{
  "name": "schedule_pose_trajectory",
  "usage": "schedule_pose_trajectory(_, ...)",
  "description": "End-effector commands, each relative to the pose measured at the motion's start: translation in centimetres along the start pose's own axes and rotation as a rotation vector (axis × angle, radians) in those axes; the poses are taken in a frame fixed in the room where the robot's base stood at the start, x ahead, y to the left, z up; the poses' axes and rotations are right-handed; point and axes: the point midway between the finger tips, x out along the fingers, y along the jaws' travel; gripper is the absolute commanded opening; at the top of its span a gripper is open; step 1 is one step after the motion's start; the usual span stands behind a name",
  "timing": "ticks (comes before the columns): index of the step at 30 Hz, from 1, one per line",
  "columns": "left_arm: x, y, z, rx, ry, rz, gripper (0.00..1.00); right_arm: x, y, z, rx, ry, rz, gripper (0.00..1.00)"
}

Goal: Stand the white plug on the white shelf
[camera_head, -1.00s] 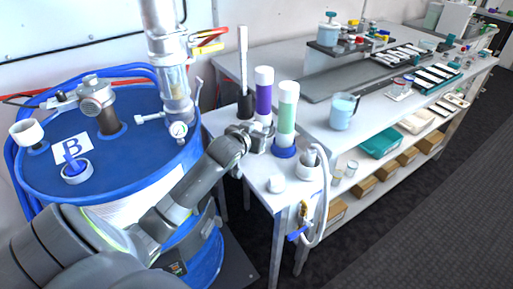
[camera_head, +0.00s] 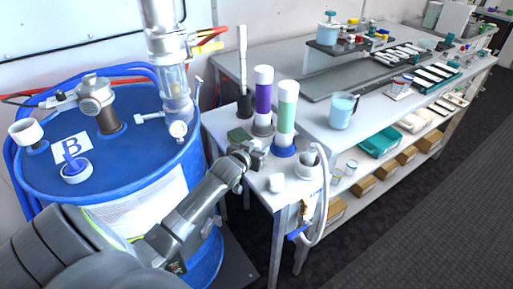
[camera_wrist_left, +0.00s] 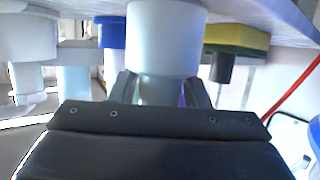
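In the left wrist view, which is upside down, the two dark fingers (camera_wrist_left: 161,90) are apart. My right gripper is not in view.
A purple tube (camera_head: 263,95) and a green tube (camera_head: 286,108) stand close beyond my left gripper. A green sponge (camera_head: 238,136) lies left of them. A hose nozzle holder (camera_head: 309,168) is right of the plug. The blue drum (camera_head: 120,165) is at left.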

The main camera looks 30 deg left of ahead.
Motion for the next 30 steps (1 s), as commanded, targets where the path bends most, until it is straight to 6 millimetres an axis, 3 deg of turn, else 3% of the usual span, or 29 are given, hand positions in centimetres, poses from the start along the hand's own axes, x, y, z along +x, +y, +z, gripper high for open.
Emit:
schedule_pose_trajectory(3, 0.0, 0.0, 0.0, 0.0, 0.0, 0.0, 0.55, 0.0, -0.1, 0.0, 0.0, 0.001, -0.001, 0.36)
schedule_pose_trajectory(14, -0.3, 0.0, -0.2, 0.0, -0.001, 0.0, 0.55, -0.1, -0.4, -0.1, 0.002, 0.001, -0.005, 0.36)
schedule_pose_trajectory(20, -2.7, 0.0, -0.2, 0.0, 0.0, 0.0, 0.55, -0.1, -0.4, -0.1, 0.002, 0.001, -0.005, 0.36)
schedule_pose_trajectory(30, -8.7, 0.0, -0.2, 0.0, -0.001, 0.0, 0.55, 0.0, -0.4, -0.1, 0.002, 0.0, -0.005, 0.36)
